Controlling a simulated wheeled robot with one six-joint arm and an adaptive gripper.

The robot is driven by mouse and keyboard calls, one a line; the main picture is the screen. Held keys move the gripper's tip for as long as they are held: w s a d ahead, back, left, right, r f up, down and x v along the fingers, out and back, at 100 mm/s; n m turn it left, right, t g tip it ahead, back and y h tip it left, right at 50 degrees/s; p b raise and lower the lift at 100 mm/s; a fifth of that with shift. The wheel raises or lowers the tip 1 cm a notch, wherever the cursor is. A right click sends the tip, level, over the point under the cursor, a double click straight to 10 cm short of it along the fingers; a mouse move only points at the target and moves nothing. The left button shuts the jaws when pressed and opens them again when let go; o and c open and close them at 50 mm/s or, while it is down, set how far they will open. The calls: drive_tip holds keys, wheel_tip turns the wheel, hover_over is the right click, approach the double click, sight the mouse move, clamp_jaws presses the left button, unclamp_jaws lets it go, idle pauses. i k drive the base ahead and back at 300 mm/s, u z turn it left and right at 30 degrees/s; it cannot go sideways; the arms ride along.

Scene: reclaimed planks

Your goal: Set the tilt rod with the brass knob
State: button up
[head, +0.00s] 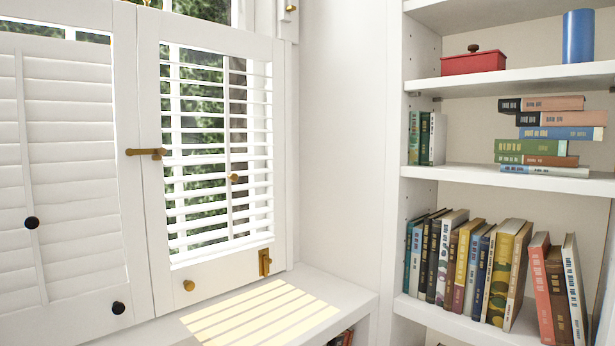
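The tilt rod (229,130) is a thin white upright bar on the right shutter panel (150,200). A small brass knob (234,178) sits on it a little below mid-height. The white louvers (190,155) of this panel stand open, with greenery showing between them. The left shutter panel (70,275) has its own white rod (27,150) with a black knob (31,222); its louvers look shut. My gripper is not in view.
A second brass knob (188,285) is on the right panel's bottom rail, with a brass latch (264,262) beside it. A brass catch (146,152) spans the panels' meeting edges. Striped sunlight falls on the clear white sill (345,290). A bookcase (500,175) stands at right.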

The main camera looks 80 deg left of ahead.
sight(233, 177)
drive_tip(key=i, duration=0.55)
drive_tip(key=u, duration=3)
drive_tip(key=i, duration=1.45)
drive_tip(key=u, duration=0.05)
